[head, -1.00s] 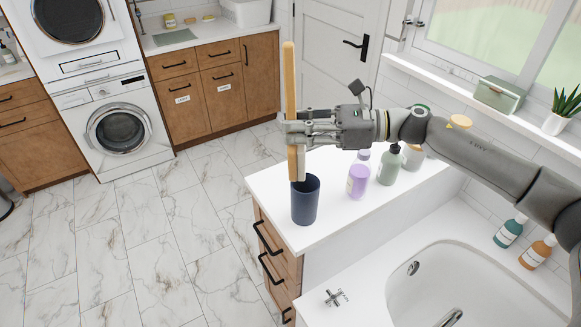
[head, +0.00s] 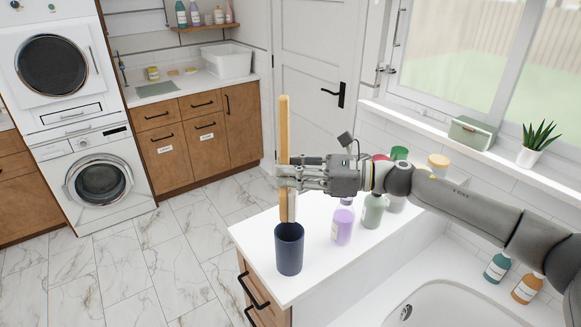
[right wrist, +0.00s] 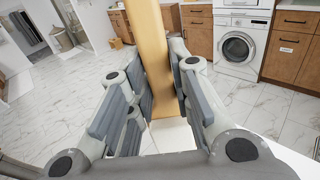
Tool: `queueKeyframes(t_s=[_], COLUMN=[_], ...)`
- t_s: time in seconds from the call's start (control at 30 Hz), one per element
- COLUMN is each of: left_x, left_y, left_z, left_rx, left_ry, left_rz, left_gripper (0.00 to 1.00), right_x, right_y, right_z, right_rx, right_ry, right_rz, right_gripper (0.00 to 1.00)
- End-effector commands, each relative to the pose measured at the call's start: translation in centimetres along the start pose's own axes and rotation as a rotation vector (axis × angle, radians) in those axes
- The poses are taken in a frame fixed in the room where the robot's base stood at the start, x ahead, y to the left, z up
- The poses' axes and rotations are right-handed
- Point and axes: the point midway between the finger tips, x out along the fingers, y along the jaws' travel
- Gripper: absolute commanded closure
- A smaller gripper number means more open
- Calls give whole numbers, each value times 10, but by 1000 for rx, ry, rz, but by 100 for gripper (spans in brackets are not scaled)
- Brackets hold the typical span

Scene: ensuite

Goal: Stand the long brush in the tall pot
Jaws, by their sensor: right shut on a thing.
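The long brush (head: 285,125) has a wooden handle and stands upright in my right gripper (head: 287,180). The gripper is shut on the handle, which also shows between the fingers in the right wrist view (right wrist: 154,60). The pale lower end of the brush is at the mouth of the tall pot (head: 289,252), a dark blue cylinder on the white counter. From the head view I cannot tell whether the tip is inside the pot or just behind its rim. The pot is upright. My left gripper is not in view.
A purple bottle (head: 342,225) and a green bottle (head: 373,210) stand right of the pot, under my right arm. The counter (head: 262,232) ends close to the pot's left. A sink (head: 435,305) lies at the lower right.

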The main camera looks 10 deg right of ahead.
Motion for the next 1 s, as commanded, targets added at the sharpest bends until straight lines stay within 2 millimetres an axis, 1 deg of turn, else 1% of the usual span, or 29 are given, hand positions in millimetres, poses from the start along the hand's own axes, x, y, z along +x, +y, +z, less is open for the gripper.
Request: queueKeyframes(t_s=[0.03,0.27,0.4,1.0], left_x=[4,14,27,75], left_y=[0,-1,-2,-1], left_z=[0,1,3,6], left_rx=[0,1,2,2], left_ry=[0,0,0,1], left_rz=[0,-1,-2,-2], left_gripper=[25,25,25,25], right_x=[0,1,2,4], right_y=[0,0,0,0], right_z=[-6,-25,-38,-85], right_rx=[0,1,1,1], right_ry=[0,0,-1,-1], right_rz=[0,0,1,1], right_gripper=[100,100,100,100])
